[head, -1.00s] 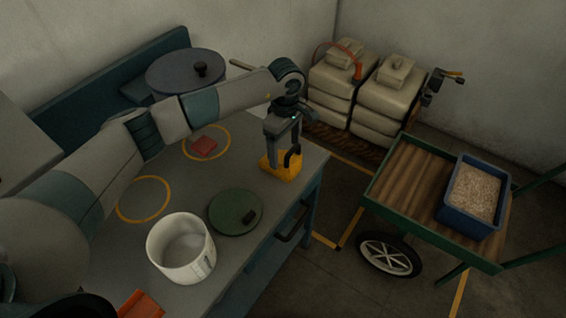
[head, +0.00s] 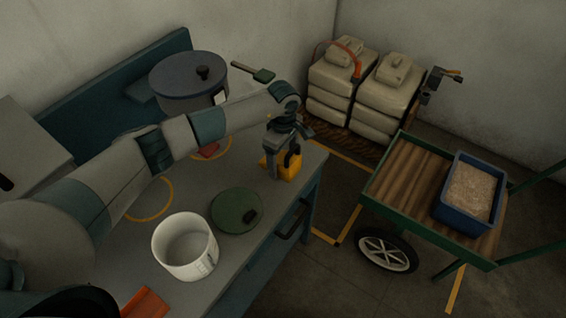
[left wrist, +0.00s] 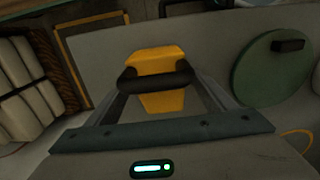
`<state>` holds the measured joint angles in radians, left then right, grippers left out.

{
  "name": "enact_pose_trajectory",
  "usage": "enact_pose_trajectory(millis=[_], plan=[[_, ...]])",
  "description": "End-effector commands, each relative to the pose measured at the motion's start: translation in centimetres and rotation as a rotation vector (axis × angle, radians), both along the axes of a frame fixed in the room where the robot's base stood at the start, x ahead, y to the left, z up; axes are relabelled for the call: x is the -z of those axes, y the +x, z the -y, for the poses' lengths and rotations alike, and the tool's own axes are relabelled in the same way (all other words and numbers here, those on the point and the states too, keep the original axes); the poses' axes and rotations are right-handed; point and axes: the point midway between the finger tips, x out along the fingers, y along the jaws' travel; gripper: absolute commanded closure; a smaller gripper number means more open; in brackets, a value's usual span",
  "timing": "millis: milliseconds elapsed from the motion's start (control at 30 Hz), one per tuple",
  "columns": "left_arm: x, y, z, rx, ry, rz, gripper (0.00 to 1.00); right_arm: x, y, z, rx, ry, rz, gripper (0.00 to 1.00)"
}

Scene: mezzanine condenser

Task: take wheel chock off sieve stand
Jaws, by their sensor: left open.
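The yellow wheel chock (head: 288,171) sits near the far right corner of the grey bench top (head: 185,200). I cannot make out a separate sieve stand under it. My left gripper (head: 283,165) is open and lowered over the chock, its fingers partly hiding it. In the left wrist view the chock (left wrist: 157,62) lies straight ahead between and beyond the fingers (left wrist: 157,84). A dark bar crosses in front of it there; I cannot tell whether the fingers touch it. My right gripper is not in view.
On the bench are a green disc with a dark knob (head: 232,212), a white bucket (head: 184,252), a lidded pot (head: 190,85) and a red pad (head: 208,150). A cart (head: 410,190) with a blue bin (head: 465,216) stands right. Stacked sacks (head: 345,85) are behind.

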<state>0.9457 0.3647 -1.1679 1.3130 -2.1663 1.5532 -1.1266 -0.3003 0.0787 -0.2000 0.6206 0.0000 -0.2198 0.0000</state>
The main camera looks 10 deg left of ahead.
Motion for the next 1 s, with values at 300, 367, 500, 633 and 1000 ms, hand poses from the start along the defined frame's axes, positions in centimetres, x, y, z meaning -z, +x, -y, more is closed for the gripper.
enact_pose_trajectory(millis=[300,367,500,633,1000], plan=[[-0.1,0.1,0.0,0.000,0.000,0.001,0.79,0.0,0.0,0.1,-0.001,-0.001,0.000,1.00],[-0.1,0.1,0.0,0.000,0.000,0.001,0.79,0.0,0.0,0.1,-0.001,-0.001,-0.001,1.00],[-0.1,0.1,0.0,0.000,0.000,0.001,0.79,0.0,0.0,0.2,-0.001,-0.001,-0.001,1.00],[-0.3,0.1,0.0,0.000,-0.001,0.002,0.79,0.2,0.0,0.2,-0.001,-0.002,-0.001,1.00],[-3.4,0.2,0.0,0.002,0.000,0.005,0.79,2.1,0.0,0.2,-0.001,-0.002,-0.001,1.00]])
